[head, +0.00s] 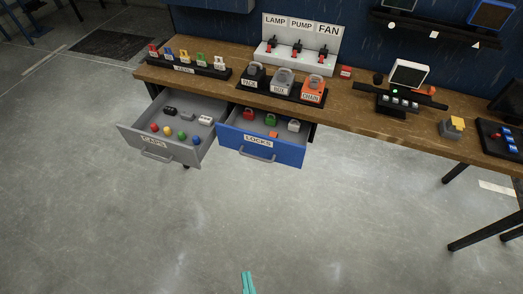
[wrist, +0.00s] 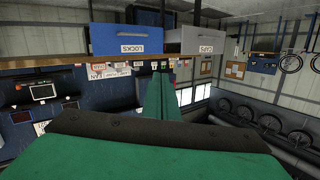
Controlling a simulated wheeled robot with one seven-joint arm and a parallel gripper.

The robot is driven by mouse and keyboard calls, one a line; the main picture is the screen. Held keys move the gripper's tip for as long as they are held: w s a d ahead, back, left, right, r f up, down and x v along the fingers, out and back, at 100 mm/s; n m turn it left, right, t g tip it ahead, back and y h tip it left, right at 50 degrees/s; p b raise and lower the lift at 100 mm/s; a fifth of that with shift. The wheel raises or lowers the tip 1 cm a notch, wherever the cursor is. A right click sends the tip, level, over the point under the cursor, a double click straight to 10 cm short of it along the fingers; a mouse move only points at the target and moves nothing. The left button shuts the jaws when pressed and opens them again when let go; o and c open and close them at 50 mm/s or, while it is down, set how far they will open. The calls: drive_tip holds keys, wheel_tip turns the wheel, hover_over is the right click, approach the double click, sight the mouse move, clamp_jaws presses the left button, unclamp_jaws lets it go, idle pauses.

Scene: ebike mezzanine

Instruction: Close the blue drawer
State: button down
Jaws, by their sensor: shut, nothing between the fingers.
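The blue drawer (head: 280,154), labelled LOCKS, is pulled out from under the wooden workbench. It has a grey handle (head: 257,154) and holds a red, a green and a pale padlock and a small orange piece. The blue drawer front also shows upside down in the wrist view (wrist: 125,40). My gripper (head: 247,282) shows as teal fingertips at the bottom of the head view, apart from the drawer with floor between them in the picture. In the wrist view my green fingers (wrist: 158,90) are shut together and empty, pointing toward the bench.
A grey drawer (head: 190,155), labelled CAPS, is also open, just left of the blue one, with several small coloured pieces inside. The workbench (head: 350,112) carries switches, padlocks and devices. Bench legs (head: 480,236) stand at right. The floor in front is clear.

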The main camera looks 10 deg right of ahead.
drive_tip(key=w+d+f+m+t+h, duration=0.1)
drive_tip(key=w+d+f+m+h, duration=0.15)
drive_tip(key=w+m, duration=0.55)
drive_tip(key=w+d+f+m+t+h, duration=0.1)
drive_tip(key=w+d+f+m+h, duration=0.2)
drive_tip(key=w+m, duration=0.5)
drive_tip(key=m+g+h, duration=0.3)
drive_tip(key=m+h, duration=0.1)
drive_tip(key=m, duration=0.3)
approach(266, 150)
drive_tip(key=x, duration=0.6)
drive_tip(key=shift+w+d+r, duration=0.1)
drive_tip(key=shift+w, duration=0.1)
